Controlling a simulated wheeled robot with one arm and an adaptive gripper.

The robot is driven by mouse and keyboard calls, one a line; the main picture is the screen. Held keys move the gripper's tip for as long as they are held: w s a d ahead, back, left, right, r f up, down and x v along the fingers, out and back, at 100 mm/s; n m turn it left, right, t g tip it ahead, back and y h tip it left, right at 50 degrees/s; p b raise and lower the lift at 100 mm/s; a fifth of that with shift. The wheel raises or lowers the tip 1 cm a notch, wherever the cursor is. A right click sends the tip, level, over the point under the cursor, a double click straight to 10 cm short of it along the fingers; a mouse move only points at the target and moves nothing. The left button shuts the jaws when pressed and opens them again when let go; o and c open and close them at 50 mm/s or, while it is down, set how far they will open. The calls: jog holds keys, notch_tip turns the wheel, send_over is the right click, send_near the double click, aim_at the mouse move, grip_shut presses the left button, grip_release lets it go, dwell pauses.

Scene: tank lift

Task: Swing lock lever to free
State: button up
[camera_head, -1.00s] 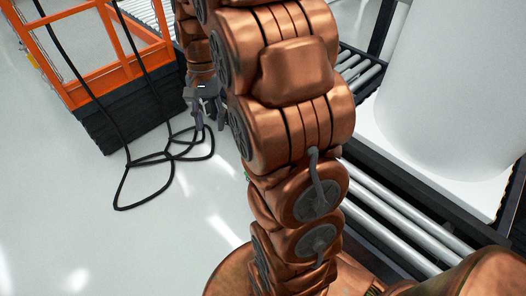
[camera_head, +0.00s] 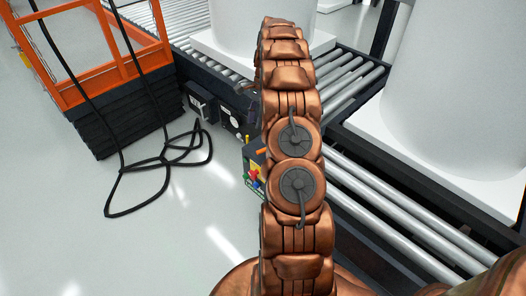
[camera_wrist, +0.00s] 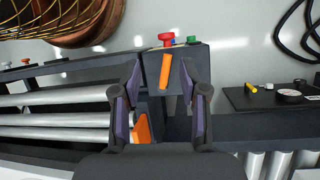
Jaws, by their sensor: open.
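An orange lever (camera_wrist: 165,71), apparently the lock lever, stands on a dark control box (camera_wrist: 190,60) in the wrist view. A second orange piece (camera_wrist: 142,129) shows lower, near the left finger. In the head view the orange lever (camera_head: 262,151) shows beside my arm, above the box's coloured controls (camera_head: 254,177); my gripper is hidden behind the arm there.
Roller conveyors (camera_head: 400,213) carry large white tanks (camera_head: 455,90) on the right. An orange-railed lift (camera_head: 85,55) stands at upper left, with a black cable (camera_head: 140,186) on the floor. A dark panel (camera_wrist: 268,97) lies right of my gripper in the wrist view.

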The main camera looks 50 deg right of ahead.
jog(key=s+d+f+m+b, duration=0.1)
jog(key=d+f+m+b, duration=0.1)
jog(key=d+f, duration=0.4)
jog(key=shift+t+y, duration=0.3)
jog(key=shift+x, duration=4.65)
jog(key=shift+c, duration=0.3)
grip_shut()
